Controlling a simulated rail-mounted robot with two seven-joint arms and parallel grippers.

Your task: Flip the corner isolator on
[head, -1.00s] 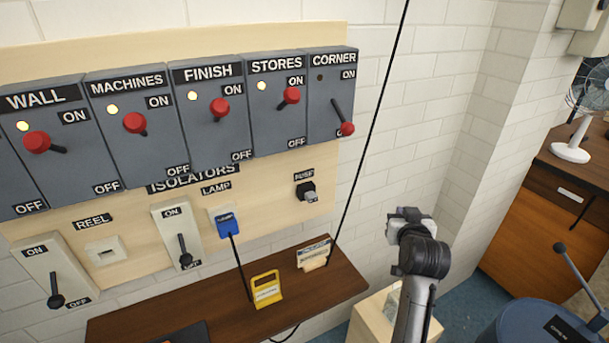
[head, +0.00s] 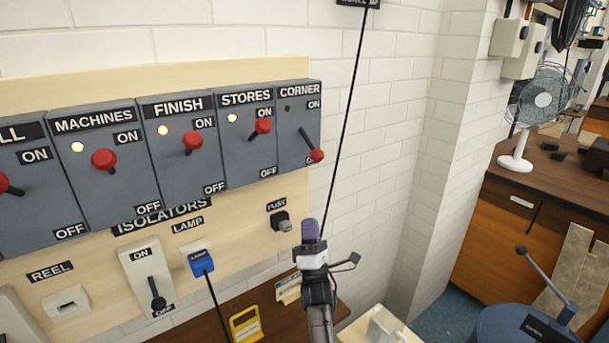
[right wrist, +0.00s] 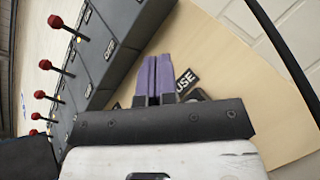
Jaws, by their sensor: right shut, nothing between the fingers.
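The corner isolator (head: 297,125) is the rightmost grey box on the wooden board. Its red-knobbed lever (head: 316,155) points down and right toward OFF, and its lamp is dark. My right gripper (head: 310,228) is below the corner box, near the fuse, with its purple fingers pointing up. It is shut and empty, apart from the lever. In the right wrist view the shut purple fingers (right wrist: 154,75) show in front of the board, with several red-knobbed levers to the left. I cannot tell there which one is the corner lever. My left gripper is not in view.
The stores (head: 246,135), finish (head: 186,145) and machines (head: 105,170) isolators stand to the left, lamps lit. The fuse (head: 281,221) is beside my gripper. A black cable (head: 345,120) hangs right of the board. A shelf (head: 190,325) lies below.

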